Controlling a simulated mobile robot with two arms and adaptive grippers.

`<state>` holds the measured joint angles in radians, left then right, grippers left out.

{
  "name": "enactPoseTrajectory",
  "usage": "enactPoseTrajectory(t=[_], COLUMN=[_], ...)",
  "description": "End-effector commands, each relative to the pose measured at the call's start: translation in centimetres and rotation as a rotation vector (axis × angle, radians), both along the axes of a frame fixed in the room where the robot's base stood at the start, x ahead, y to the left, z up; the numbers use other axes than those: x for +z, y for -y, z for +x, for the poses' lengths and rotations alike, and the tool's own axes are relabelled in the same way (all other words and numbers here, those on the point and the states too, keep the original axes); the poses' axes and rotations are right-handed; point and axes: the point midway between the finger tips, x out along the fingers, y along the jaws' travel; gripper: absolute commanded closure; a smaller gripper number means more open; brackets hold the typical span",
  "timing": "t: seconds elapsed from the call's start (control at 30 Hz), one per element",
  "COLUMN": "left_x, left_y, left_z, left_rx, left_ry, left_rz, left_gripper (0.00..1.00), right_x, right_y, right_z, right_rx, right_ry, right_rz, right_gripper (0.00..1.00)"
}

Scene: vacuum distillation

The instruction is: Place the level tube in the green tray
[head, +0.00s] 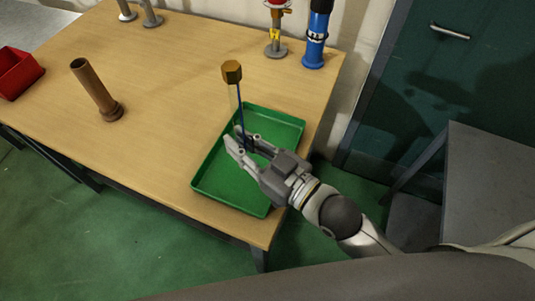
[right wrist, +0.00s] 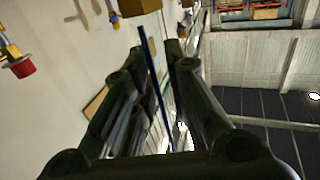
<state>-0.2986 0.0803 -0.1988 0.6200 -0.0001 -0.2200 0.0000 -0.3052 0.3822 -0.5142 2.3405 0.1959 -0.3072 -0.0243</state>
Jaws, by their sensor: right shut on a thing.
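The level tube (head: 239,100) is thin and dark blue, with a brass hexagonal cap (head: 232,72) at its top. It stands nearly upright, leaning slightly. My right gripper (head: 240,142) is shut on its lower part, over the left side of the green tray (head: 208,183). The fingers hide the tube's lower end, and I cannot tell whether it touches the tray. In the right wrist view the tube (right wrist: 152,75) runs between the two fingers, with the brass cap (right wrist: 139,8) at the top edge. My left gripper is not in view.
The tray lies near the right edge of the wooden table (head: 160,130). A brown flanged tube (head: 95,90) stands to its left. A blue cylinder (head: 316,35) and a stand with red and yellow parts (head: 276,40) are behind. A red bin (head: 17,72) is far left.

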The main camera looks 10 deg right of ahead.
Motion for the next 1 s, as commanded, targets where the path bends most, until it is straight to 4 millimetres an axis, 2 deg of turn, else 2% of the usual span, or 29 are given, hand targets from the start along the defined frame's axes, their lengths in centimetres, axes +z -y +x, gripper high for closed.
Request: enactPoseTrajectory(t=[0.03,0.2,0.57,0.73,1.0], left_x=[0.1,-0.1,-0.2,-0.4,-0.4], left_y=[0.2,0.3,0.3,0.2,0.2], left_z=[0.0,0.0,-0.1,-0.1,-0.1], left_rx=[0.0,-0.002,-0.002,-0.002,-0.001], left_ry=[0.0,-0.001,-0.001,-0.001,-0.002], left_rz=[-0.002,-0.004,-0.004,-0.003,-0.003], left_gripper=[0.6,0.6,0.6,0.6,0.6], right_x=[-0.5,-3.7,-6.9,-9.1,-9.4], right_y=[1.0,3.5,5.9,5.7,5.7], right_z=[0.3,1.2,2.1,2.0,2.0], right_rx=[0.0,0.0,-0.002,-0.002,-0.001], right_ry=[0.001,-0.001,-0.001,0.0,0.002], right_rz=[-0.007,-0.006,-0.003,0.0,0.002], right_gripper=[1.0,1.0,1.0,1.0,1.0])
